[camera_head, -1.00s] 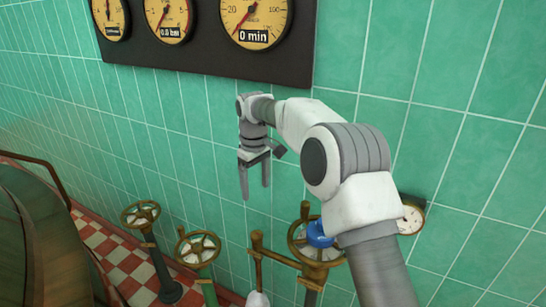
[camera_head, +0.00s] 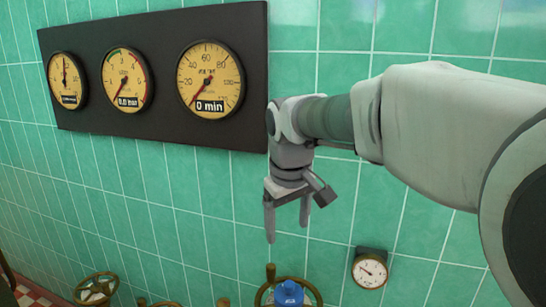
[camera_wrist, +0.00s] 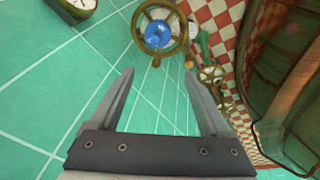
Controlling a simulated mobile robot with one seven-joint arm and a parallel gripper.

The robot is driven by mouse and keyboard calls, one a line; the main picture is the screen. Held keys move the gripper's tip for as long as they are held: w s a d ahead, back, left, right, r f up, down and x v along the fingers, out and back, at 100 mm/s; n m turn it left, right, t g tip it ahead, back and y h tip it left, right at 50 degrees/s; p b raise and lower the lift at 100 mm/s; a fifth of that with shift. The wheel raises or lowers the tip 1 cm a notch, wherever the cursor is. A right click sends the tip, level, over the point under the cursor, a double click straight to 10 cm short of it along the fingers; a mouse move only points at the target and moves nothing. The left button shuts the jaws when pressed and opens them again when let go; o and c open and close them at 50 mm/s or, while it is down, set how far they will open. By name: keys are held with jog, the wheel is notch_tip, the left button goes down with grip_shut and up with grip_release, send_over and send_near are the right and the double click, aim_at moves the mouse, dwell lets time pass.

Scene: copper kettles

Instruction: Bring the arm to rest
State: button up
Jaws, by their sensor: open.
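My gripper (camera_head: 287,222) hangs from my bent arm in front of the green tiled wall, fingers pointing down. Its two fingers are apart with nothing between them. In the wrist view my gripper (camera_wrist: 161,88) is also open and empty. A brass handwheel with a blue centre (camera_wrist: 157,30) shows beyond the fingertips in the wrist view. In the head view the blue centre (camera_head: 289,293) of that wheel is at the bottom edge, below the gripper and apart from it.
A dark panel (camera_head: 160,132) with three yellow dials is on the wall to the left. A small round gauge (camera_head: 369,271) is on the wall at lower right. Another handwheel (camera_head: 96,290) stands at lower left. A large copper vessel (camera_wrist: 292,85) fills the right of the wrist view.

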jog(key=s+d+m+t, duration=0.1)
jog(key=s+d+m, duration=0.1)
jog(key=s, duration=0.4)
jog(key=s+d+f+m+p, duration=0.1)
jog(key=s+d+m, duration=0.1)
jog(key=s+d, duration=0.3)
jog(key=s+d+f+m+t, duration=0.1)
jog(key=s+d, duration=0.3)
jog(key=s, duration=0.5)
jog(key=shift+s+m+t+p, duration=0.2)
jog(key=shift+m+t+p, duration=0.15)
jog(key=shift+m, duration=0.25)
jog(key=shift+c, duration=0.2)
